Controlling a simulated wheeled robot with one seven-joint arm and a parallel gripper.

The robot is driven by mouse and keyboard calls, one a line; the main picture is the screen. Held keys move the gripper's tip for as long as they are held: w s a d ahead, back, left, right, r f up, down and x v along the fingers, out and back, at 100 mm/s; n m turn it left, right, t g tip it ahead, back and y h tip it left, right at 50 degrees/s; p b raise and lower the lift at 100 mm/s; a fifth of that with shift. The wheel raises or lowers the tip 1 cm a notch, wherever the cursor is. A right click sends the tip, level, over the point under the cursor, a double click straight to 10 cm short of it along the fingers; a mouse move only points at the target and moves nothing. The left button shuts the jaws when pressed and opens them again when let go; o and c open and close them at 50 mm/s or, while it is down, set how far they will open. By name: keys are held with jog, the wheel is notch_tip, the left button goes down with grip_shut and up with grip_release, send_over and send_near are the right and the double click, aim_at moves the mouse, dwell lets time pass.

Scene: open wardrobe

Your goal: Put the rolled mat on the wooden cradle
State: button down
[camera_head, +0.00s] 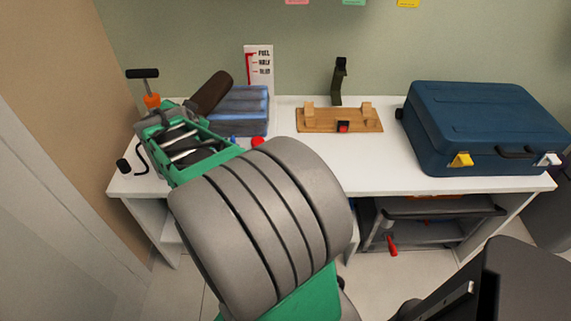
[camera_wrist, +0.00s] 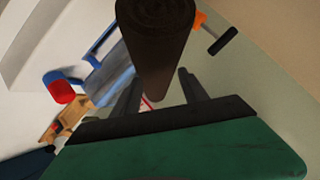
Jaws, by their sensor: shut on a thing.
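The rolled mat is a dark brown cylinder (camera_head: 212,92), tilted, at the back left of the white table in the head view. My gripper (camera_head: 186,110) is shut on the rolled mat, which seems held above the table. In the wrist view the mat (camera_wrist: 157,45) stands between the two dark fingers of my gripper (camera_wrist: 158,92). The wooden cradle (camera_head: 318,125) is a flat board with two raised blocks at the back middle of the table. Part of it shows at the left of the wrist view (camera_wrist: 66,118). My arm hides part of the table.
A dark upright stand (camera_head: 340,82) is behind the cradle. A blue suitcase (camera_head: 485,125) fills the right. An orange T-handled tool (camera_head: 146,85) is at left. The table before the cradle is clear.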

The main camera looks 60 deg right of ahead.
jog(key=s+d+f+m+g+h+b, duration=0.2)
jog(key=s+d+m+g+h+b, duration=0.3)
jog(key=s+d, duration=0.9)
jog(key=s+d+f+m+g+y+b, duration=0.1)
jog(key=s+d+f+m+g+b, duration=0.3)
jog(key=s, duration=0.5)
jog(key=s+d+f+m+g+y+b, duration=0.25)
jog(key=s+d+m+g, duration=0.3)
jog(key=s, duration=0.35)
jog(key=shift+n+t+h, duration=0.25)
jog(key=shift+t+h, duration=0.2)
jog(key=f, duration=1.1)
jog(key=shift+w+d+f+b, duration=0.2)
jog(key=shift+w+d+b, duration=0.15)
jog(key=c, duration=0.6)
grip_release()
jog(key=shift+o, duration=0.2)
